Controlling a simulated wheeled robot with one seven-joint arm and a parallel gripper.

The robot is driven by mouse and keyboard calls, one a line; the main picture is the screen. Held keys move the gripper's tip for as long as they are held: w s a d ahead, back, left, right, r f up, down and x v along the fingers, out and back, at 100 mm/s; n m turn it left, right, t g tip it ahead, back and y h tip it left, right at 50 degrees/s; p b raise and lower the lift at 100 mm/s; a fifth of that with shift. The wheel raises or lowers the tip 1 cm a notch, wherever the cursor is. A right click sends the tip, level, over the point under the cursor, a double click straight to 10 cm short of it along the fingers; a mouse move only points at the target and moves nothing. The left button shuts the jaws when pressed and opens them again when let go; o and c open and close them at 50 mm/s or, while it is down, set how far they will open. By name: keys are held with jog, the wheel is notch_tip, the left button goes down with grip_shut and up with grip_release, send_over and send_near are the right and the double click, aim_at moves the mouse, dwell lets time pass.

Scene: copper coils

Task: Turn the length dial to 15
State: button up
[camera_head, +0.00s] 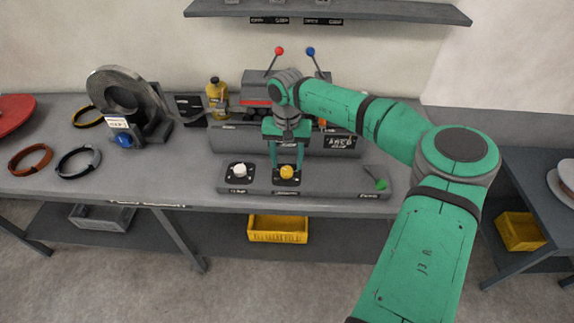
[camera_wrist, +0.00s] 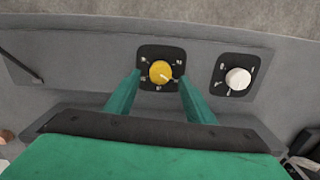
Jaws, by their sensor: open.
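A yellow dial (camera_head: 287,171) sits on a black square plate on the grey control panel (camera_head: 335,187). In the wrist view the yellow dial (camera_wrist: 160,72) has a pale pointer line aimed to the lower right, with small marks around it that are too small to read. A white dial (camera_head: 239,170) is beside it, and it also shows in the wrist view (camera_wrist: 238,79). My gripper (camera_head: 287,167) points down at the yellow dial. Its two green fingers (camera_wrist: 159,80) are apart, one on each side of the yellow dial, with visible gaps. Which dial sets length cannot be read.
A green-tipped lever (camera_head: 381,184) stands at the panel's right end. Behind the panel is a grey machine (camera_head: 232,139) with a red-knobbed lever (camera_head: 279,51) and a blue-knobbed lever (camera_head: 311,51). Coils (camera_head: 78,161) and a yellow bottle (camera_head: 217,95) are at left.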

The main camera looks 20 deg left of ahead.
aim_at(286, 170)
notch_tip(286, 170, up, 8)
jog(key=shift+s+a+f, duration=0.1)
dwell(0.6)
